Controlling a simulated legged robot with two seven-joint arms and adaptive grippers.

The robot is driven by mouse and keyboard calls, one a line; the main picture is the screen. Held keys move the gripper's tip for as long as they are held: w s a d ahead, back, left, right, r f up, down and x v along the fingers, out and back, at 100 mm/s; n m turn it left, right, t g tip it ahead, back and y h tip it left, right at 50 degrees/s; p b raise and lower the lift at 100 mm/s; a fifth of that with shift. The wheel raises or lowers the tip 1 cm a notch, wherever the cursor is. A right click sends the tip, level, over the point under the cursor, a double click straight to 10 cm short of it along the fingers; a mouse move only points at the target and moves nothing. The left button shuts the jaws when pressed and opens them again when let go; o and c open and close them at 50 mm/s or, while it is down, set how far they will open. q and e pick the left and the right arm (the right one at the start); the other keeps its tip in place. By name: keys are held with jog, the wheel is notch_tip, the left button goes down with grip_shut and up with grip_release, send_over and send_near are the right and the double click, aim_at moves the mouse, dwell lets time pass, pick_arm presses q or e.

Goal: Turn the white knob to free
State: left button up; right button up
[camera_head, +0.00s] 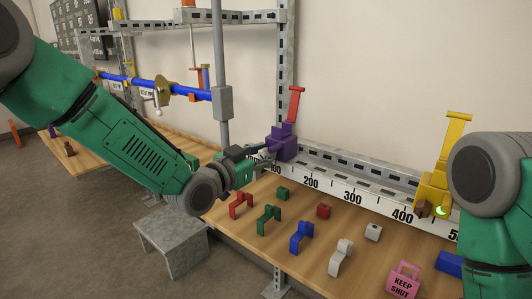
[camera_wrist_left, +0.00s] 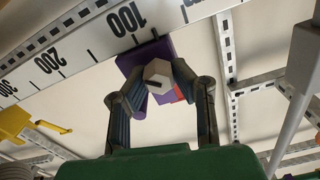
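The white knob (camera_wrist_left: 157,75) is a small hexagonal piece with a dark slot, on the front of the purple block (camera_head: 281,144). The block sits at the low end of the numbered rail and has a red handle (camera_head: 295,103) above it. My left gripper (camera_head: 262,153) is at the knob from the left. In the left wrist view its two fingers (camera_wrist_left: 158,80) lie on either side of the knob and appear to touch it. The head view shows the knob only slightly, behind the fingers. My right arm is at the right edge; its gripper is out of view.
A yellow clamp (camera_head: 438,185) with a green light stands further along the numbered rail (camera_head: 340,187). Coloured brackets and blocks lie on the wooden table (camera_head: 240,222), with a pink "KEEP SHUT" tag (camera_head: 403,282). A grey post (camera_head: 222,100) stands behind my left arm.

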pick_arm(q)
jog(key=o, duration=0.4)
jog(key=shift+s+a+f, duration=0.15)
jog(key=shift+f, duration=0.3)
jog(key=shift+c, duration=0.2)
jog(key=shift+a+r, duration=0.1)
jog(key=shift+r, duration=0.1)
jog(key=v, duration=1.2)
jog(key=shift+f, duration=0.1)
